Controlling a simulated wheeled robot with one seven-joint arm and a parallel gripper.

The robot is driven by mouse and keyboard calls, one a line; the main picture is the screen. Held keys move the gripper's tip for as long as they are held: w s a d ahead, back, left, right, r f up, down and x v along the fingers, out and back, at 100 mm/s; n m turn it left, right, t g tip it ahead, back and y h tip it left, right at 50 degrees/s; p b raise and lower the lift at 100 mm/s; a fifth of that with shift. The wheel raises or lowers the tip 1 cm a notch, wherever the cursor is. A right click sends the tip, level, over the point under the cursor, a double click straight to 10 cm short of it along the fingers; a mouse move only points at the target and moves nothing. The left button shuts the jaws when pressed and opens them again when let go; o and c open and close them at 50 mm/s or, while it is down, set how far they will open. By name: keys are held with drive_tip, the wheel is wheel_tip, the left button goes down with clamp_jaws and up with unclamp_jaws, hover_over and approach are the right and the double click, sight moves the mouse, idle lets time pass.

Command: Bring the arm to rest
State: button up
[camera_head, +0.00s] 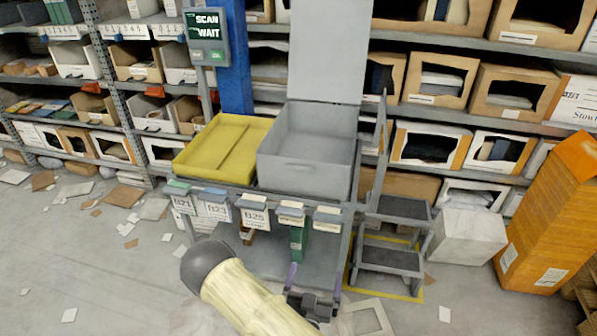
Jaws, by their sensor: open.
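My arm comes up from the bottom edge, with a cream link and a dark rounded joint at its upper left end. My gripper (314,304) shows as a dark shape just right of the cream link, low in front of the cart (262,279). It is partly hidden by the link. It is open, and I see nothing held in it.
The cart carries a yellow tray (205,165) and a grey open-lidded bin (305,178), with labelled tags along its front. A step stool (390,258), a white block (468,238) and a leaning orange carton (555,215) stand right. Papers litter the floor; shelves line the back.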

drive_tip(key=w+d+f+m+g, duration=0.1)
drive_tip(key=w+d+m+g, duration=0.25)
drive_tip(key=g, duration=0.45)
drive_tip(key=s+d+r+n+g+y, duration=0.3)
drive_tip(key=s+r+n+g+y, duration=0.4)
drive_tip(key=s+r, duration=0.8)
wheel_tip(320, 180, up, 19)
drive_tip(key=w+g+h+p, duration=0.1)
drive_tip(key=w+p, duration=0.1)
drive_tip(key=p, duration=1.6)
drive_tip(key=shift+p, duration=0.3)
